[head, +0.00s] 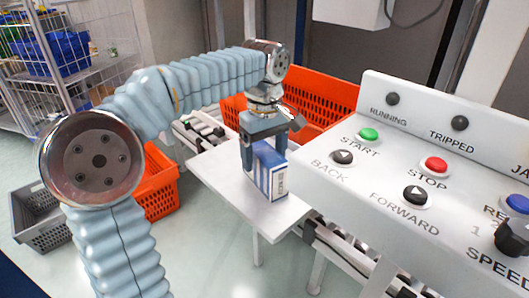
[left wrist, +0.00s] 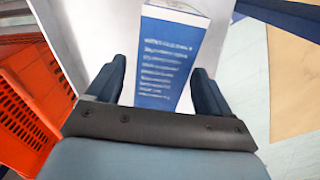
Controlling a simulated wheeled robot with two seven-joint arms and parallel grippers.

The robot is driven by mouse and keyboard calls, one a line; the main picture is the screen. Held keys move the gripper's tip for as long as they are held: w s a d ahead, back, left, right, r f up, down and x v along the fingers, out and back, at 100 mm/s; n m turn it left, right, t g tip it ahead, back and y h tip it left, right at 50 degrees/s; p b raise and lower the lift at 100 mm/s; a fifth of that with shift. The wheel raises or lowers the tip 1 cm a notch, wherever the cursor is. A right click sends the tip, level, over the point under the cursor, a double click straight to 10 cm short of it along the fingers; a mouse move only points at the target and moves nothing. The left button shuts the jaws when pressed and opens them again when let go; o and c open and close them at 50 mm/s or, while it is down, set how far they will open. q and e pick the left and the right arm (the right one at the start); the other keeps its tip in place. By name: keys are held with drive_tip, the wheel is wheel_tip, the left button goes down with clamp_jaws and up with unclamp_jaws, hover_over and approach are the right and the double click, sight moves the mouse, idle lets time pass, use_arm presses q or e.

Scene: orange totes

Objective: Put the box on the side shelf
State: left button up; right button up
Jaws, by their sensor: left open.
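A blue and white box (head: 269,174) stands upright on a white side shelf (head: 228,180) in the head view. The box (left wrist: 168,55) also shows in the left wrist view, its blue printed face between and beyond the fingers. My left gripper (head: 264,158) is above the box, fingers pointing down, one on each side of its upper part. In the left wrist view the left gripper (left wrist: 157,92) is open, with gaps between both fingers and the box. The box's far side is hidden. My right gripper is not in view.
Orange totes stand behind the shelf (head: 325,100) and left of it (head: 158,185). A grey crate (head: 38,215) is on the floor at left. A white control panel (head: 420,170) with buttons stands close on the right. A wire cage (head: 75,50) is at back left.

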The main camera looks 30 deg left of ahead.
use_arm(q)
wheel_tip(320, 180, up, 12)
drive_tip(key=shift+r, duration=0.15)
idle(0.4)
idle(1.6)
